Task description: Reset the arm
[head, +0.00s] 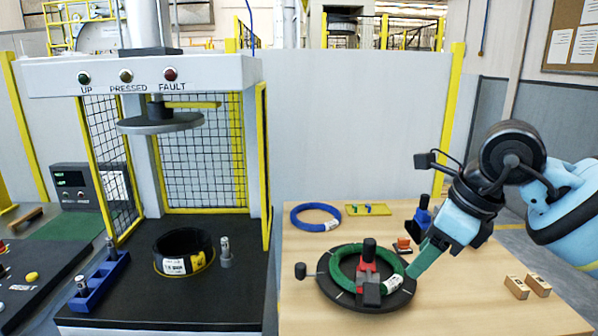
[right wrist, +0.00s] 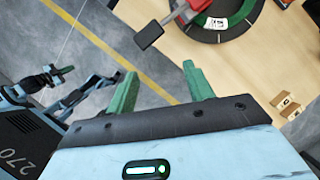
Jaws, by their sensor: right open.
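My right arm reaches in from the right in the head view. Its gripper (head: 415,266) has green fingers and points down and left beside the wrapping turntable (head: 326,290). The right wrist view shows the two green fingers apart with nothing between them (right wrist: 161,85).
A blue coil (head: 315,217) and a yellow tray (head: 368,209) lie at the back of the wooden table (head: 470,300). Two wooden blocks (head: 527,286) sit at right. A press (head: 160,122) with a black coil (head: 183,250) stands at left.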

